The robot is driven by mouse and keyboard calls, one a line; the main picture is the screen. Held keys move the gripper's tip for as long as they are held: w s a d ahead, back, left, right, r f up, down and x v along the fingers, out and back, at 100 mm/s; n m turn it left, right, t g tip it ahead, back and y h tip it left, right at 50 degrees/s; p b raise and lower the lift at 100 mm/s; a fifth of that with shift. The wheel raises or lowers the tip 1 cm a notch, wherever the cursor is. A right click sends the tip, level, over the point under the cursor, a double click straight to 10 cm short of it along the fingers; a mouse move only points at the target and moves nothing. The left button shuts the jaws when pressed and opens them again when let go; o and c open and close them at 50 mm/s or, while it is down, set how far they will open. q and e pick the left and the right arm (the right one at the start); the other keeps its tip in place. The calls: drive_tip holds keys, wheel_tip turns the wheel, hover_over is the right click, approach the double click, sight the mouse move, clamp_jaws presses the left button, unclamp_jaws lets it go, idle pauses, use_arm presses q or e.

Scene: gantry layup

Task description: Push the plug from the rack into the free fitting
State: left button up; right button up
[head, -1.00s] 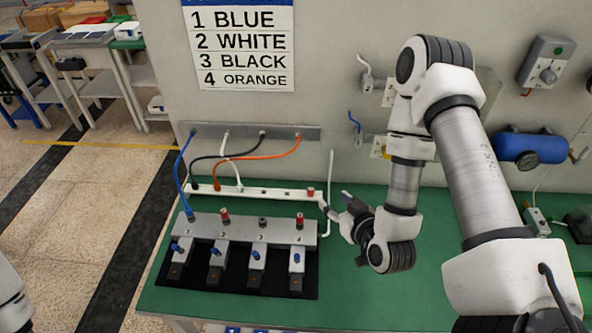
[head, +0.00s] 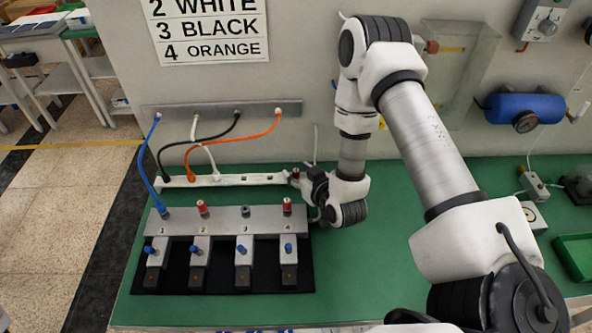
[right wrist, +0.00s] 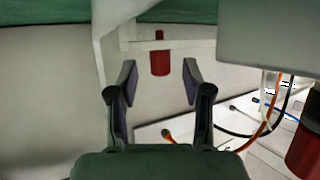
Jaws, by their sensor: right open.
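A red plug (head: 296,172) sits at the right end of the white rack (head: 262,180). It also shows in the right wrist view as a red plug (right wrist: 160,62) between and just beyond the fingertips. My right gripper (head: 305,180) is at that rack end, open around or just short of the plug; contact is not visible. It also shows in the right wrist view (right wrist: 158,80). The grey manifold (head: 222,221) has four numbered fittings: a blue hose at 1, red plugs at 2 (head: 202,207) and 4 (head: 287,205), and a bare dark fitting at 3 (head: 245,212). My left gripper is not in view.
White, black and orange hoses (head: 262,135) run from the wall bar (head: 220,109) to the rack's left part. Blue-handled valves (head: 241,248) stand before the manifold. A blue tank (head: 524,108) hangs at right. The green table (head: 370,260) is clear right of the manifold.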

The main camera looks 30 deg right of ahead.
drive_tip(key=shift+w+f, duration=0.15)
drive_tip(key=shift+w, duration=0.1)
drive_tip(key=c, duration=0.9)
drive_tip(key=shift+o, duration=0.2)
